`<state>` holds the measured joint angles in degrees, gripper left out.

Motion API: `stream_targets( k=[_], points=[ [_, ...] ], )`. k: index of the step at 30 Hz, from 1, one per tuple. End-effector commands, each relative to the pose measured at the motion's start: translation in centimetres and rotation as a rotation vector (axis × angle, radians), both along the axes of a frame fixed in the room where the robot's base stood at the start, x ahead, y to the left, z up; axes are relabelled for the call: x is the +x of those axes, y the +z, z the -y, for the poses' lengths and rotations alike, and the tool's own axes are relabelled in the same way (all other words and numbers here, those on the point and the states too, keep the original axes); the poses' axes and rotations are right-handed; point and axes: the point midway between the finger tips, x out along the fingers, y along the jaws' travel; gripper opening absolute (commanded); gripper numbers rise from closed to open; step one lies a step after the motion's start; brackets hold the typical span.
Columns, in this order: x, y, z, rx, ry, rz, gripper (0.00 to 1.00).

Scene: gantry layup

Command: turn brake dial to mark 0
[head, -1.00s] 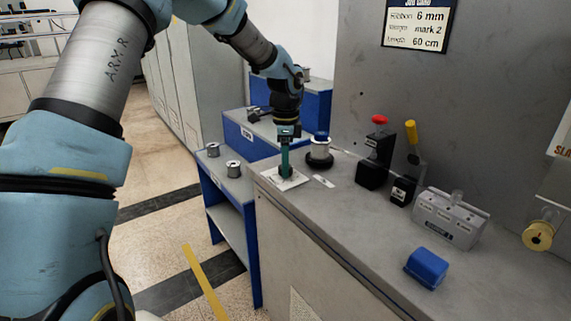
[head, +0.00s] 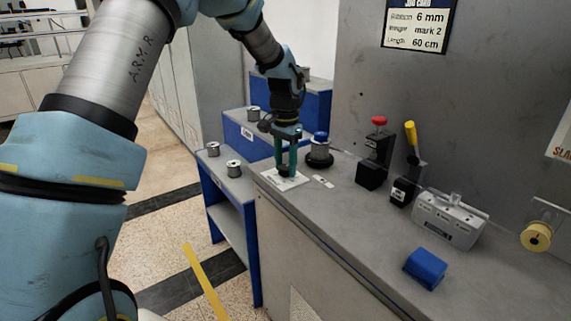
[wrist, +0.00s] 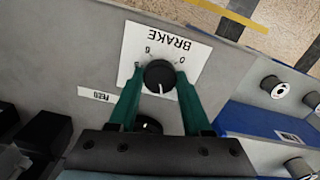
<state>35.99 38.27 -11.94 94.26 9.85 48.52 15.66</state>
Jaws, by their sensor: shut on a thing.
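The brake dial (wrist: 159,76) is a round black knob with a white pointer line. It sits on a white plate (wrist: 140,38) lettered BRAKE, upside down in the wrist view. The 0 mark is at the plate's right side; another mark at the left is hard to read. The pointer line points down in the picture, towards my gripper's body, away from the marks. My gripper (wrist: 160,80) has its teal fingers on both sides of the dial, shut on it. In the head view, my gripper (head: 286,168) stands upright over the plate (head: 293,182) at the bench's far end.
A black spool holder with a blue top (head: 319,150) stands close behind my gripper. A red-knobbed block (head: 374,160), a yellow-handled lever (head: 411,145), a grey box (head: 447,218) and a blue block (head: 425,267) line the bench. A blue shelf (head: 228,185) with spools is at left.

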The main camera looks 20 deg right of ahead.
Motion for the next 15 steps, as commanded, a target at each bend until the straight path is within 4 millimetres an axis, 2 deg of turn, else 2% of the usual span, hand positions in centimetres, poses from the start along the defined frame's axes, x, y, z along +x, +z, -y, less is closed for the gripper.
stream_targets(
  k=[15],
  points=[
    [-0.04,0.07,0.09,0.000,0.488,0.001,0.00]
  ],
)
